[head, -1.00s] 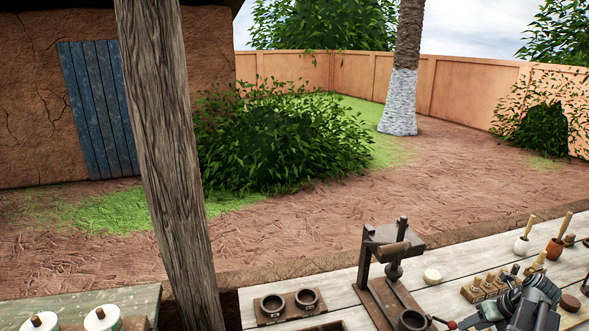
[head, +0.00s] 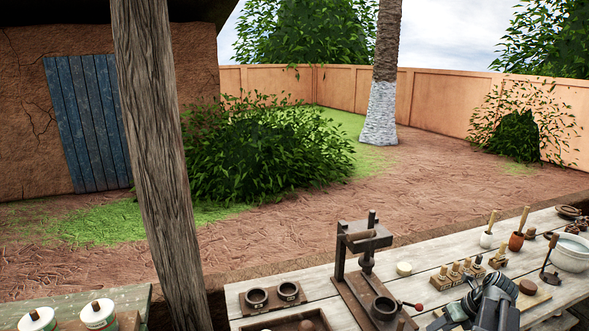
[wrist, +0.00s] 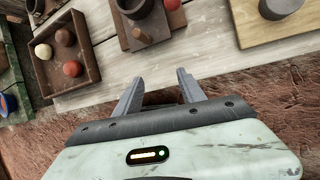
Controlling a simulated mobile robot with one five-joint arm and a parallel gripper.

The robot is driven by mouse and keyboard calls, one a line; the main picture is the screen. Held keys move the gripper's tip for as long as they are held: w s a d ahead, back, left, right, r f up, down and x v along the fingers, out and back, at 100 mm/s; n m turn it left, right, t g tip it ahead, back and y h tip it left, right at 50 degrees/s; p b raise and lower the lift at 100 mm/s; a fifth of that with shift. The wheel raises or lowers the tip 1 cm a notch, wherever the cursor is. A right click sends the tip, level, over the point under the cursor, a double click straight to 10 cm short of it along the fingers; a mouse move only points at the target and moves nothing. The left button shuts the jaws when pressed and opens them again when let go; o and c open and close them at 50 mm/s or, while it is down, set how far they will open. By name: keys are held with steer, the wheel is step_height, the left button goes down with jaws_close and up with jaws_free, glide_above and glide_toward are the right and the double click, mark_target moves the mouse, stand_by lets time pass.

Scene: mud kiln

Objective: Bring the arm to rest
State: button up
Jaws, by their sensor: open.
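My gripper (wrist: 160,92) shows in the wrist view with its two grey fingers apart and nothing between them. It is over the near edge of the plank table (wrist: 200,45), with the brown ground below. In the head view my arm's dark end is at the bottom right, over the table (head: 420,262); its fingertips cannot be made out there.
A wooden lever press (head: 362,262) stands mid-table. A two-cup block (head: 272,297) is to its left. A tray of balls (wrist: 72,58) shows in the wrist view. A post (head: 160,160) rises at left.

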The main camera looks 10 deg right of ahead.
steer(key=w+a+n+g, duration=0.1)
steer(key=w+a+n, duration=0.2)
steer(key=a, duration=0.7)
steer(key=w+a+f+n+g+y, duration=0.1)
steer(key=w+a+n, duration=0.25)
steer(key=a, duration=0.55)
steer(key=w+a+n+g, duration=0.1)
steer(key=w+a+n, duration=0.15)
steer(key=a, duration=0.75)
steer(key=s+a+n+h, duration=0.1)
steer(key=a+n, duration=0.5)
steer(key=n, duration=0.7)
steer(key=s+a+f+n+g+h, duration=0.1)
steer(key=s+a+n, duration=0.3)
steer(key=n, duration=1)
steer(key=shift+a+f+h, duration=0.15)
steer(key=shift+a+h, duration=0.65)
steer(key=shift+a, duration=0.3)
